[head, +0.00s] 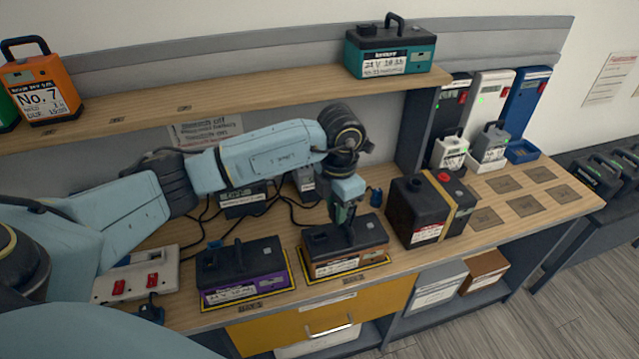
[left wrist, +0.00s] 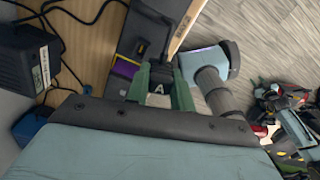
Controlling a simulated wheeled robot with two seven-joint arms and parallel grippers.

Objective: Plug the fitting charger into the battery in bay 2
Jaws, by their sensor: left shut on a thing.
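Two batteries stand on the bench: a black one with a purple front (head: 242,272) and a black one with a brown front (head: 343,249), each on a yellow-edged mat. My left gripper (head: 346,217) points down over the brown battery. In the left wrist view its green fingers (left wrist: 160,88) are shut on a dark piece with a white "A", which looks like a charger plug. Whether it touches the battery is hidden. A black charger (head: 245,200) and a grey charger (head: 305,180) stand behind with cables. The small bay labels are hard to read.
A larger black battery with a tan strap (head: 419,209) stands close to the right. A red-switched power strip (head: 135,276) lies at the left. A wooden shelf (head: 270,97) runs above my left arm. Empty brown pads (head: 520,198) cover the right end.

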